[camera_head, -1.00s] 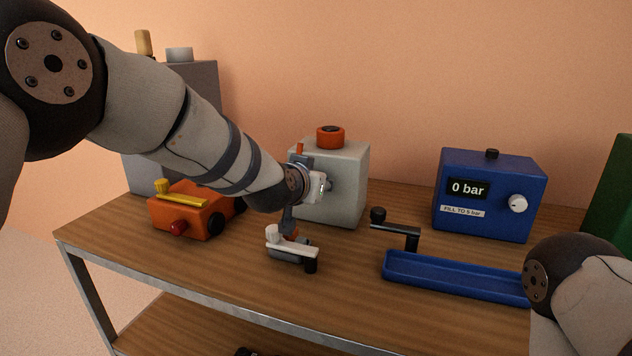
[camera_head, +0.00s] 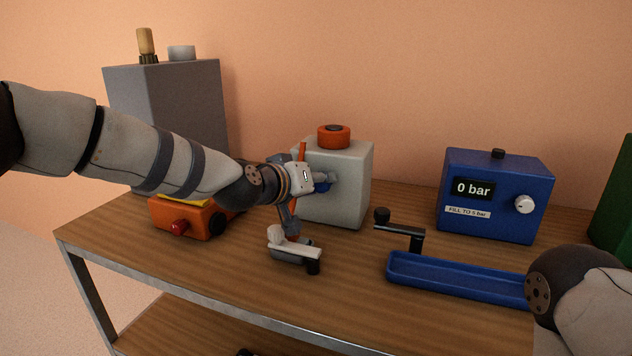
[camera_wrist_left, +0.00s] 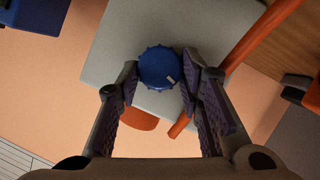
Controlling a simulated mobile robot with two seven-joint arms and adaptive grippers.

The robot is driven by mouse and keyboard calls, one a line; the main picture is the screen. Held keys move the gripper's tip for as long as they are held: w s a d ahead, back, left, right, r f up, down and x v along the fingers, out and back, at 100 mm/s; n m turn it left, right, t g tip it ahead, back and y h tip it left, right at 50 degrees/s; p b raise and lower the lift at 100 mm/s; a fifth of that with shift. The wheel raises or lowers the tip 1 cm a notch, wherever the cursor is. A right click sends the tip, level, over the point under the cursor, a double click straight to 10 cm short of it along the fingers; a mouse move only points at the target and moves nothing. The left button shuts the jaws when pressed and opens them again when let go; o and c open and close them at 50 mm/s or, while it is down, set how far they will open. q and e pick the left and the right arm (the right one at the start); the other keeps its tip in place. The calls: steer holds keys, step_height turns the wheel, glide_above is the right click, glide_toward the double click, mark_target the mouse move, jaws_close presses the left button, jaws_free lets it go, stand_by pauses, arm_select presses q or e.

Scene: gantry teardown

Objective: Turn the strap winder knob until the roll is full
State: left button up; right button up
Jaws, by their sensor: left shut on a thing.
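The strap winder is a pale grey box (camera_head: 350,195). Its blue ridged knob (camera_wrist_left: 159,66) has a small light mark near its lower right edge in the left wrist view. An orange round piece (camera_head: 333,136) with a dark centre sits on the box. My right gripper is out of view.
A white crank handle (camera_head: 292,248) stands in front of the winder. An orange unit (camera_head: 184,217) is at left, under my left arm. A black crank (camera_head: 400,228), blue tray (camera_head: 455,281) and blue 0 bar box (camera_head: 495,190) are at right. A grey cabinet (camera_head: 180,110) stands behind left.

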arm_select(q)
steer(key=shift+f, duration=0.1)
stand_by(0.3)
steer(key=o, duration=1.2)
steer(key=shift+c, duration=0.2)
steer(key=v, duration=1.2)
steer(key=p+x, duration=0.1)
steer(key=x, duration=1.1)
steer(key=shift+s+d+f, duration=0.1)
steer(key=shift+d+f, duration=0.05)
steer(key=shift+f, duration=0.05)
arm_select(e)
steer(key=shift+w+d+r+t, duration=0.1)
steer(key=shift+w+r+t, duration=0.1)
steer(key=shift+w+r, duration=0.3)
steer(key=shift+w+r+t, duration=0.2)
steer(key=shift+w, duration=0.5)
